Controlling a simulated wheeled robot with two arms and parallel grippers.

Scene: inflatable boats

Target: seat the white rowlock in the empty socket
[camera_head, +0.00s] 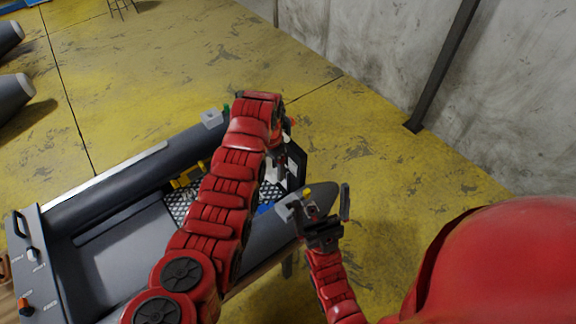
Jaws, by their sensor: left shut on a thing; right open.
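The grey inflatable boat (120,245) lies across the lower left of the head view. My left arm reaches over it, and my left gripper (280,160) points down near the boat's right end. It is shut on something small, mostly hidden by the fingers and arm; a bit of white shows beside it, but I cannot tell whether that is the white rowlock. My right gripper (324,212) is open and empty by the near tube's tip. A light grey block (211,118) sits on the far tube, and another (288,208) on the near tube. I cannot make out which socket is empty.
A black mesh (180,206), a yellow part (188,176) and a blue item (265,209) lie inside the boat. A panel with knobs (35,265) is at its left end. Yellow floor is free beyond, up to a grey wall (400,50).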

